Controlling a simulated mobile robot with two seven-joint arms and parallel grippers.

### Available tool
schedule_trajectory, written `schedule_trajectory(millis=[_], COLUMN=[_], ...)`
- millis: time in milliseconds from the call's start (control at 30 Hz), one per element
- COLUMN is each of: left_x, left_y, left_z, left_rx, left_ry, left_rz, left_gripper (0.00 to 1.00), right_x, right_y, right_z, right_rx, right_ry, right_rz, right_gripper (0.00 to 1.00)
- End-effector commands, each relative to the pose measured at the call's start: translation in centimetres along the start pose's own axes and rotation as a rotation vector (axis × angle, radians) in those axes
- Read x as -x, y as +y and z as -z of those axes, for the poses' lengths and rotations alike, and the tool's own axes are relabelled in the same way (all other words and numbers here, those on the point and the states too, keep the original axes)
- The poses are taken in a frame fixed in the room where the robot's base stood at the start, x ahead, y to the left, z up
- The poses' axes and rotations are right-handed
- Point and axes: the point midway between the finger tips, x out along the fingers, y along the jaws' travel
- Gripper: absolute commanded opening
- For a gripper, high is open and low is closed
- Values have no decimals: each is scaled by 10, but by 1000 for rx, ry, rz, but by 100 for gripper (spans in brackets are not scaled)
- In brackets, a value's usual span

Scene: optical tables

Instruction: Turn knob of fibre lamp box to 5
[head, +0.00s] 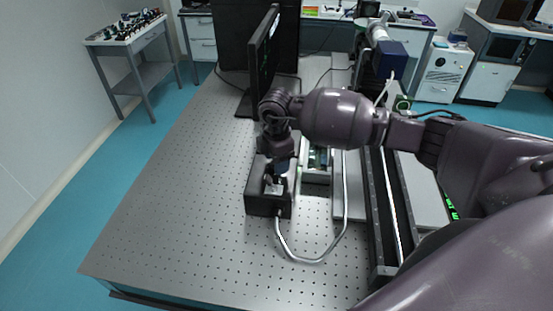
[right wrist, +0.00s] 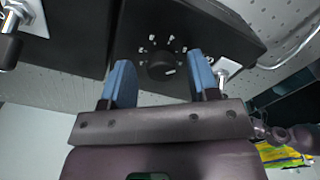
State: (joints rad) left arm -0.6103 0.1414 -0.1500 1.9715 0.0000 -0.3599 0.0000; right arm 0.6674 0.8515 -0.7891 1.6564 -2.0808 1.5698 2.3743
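The fibre lamp box (head: 260,206) is a black box on the perforated optical table, with a silver light guide (head: 310,260) curving from it. In the right wrist view the box face (right wrist: 225,32) carries a round black knob (right wrist: 160,66) ringed by small white marks. A white line on the knob points toward the lower right of that picture; the numbers are too small to read. My right gripper (right wrist: 162,78) is open, its two blue-padded fingers on either side of the knob with gaps. It reaches down over the box in the head view (head: 276,182). My left gripper is not in view.
A monitor (head: 262,60) stands behind my right arm on the optical table (head: 170,210). A long rail assembly (head: 385,215) lies to the right of the box. The table's left and front areas are clear. A side table (head: 125,38) with small parts stands far left.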

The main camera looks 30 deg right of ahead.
Motion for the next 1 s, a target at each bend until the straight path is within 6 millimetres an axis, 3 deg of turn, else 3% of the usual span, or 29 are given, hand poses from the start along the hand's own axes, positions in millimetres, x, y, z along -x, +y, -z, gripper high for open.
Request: schedule_trajectory(millis=[367,800,1000], left_x=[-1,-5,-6], left_y=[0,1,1], left_z=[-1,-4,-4], left_rx=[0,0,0], left_ry=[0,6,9], left_rz=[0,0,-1], left_gripper=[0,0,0], right_x=[6,80,101], right_y=[0,0,0], right_z=[0,0,0], right_rx=[1,1,1], right_ry=[0,0,0], right_rz=[2,0,1], right_gripper=[55,55,55])
